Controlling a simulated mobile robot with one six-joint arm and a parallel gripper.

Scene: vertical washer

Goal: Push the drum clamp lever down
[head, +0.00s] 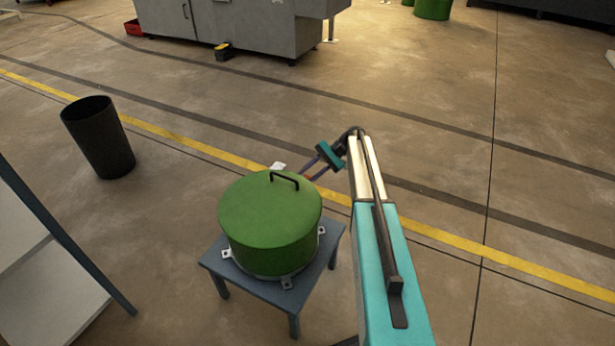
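A round green drum (270,222) with a dark handle (285,180) on its lid stands on a small blue-grey table. Pale metal clamp brackets (287,282) sit around its lower rim at the front and sides. A pale tab (279,166) shows above the lid's back edge. My gripper (308,173) is at the drum's back right, with its two dark fingers apart, pointing left and down. A small orange spot shows by the fingertips, perhaps part of a clamp lever. The lid hides the rest of the back side, so I cannot tell whether the fingers touch anything.
The small table (335,243) stands on open concrete floor. A black bin (97,137) is at the left, and a white panel with a dark frame (45,270) is at the lower left. A grey machine (235,25) stands far behind. Floor to the right is clear.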

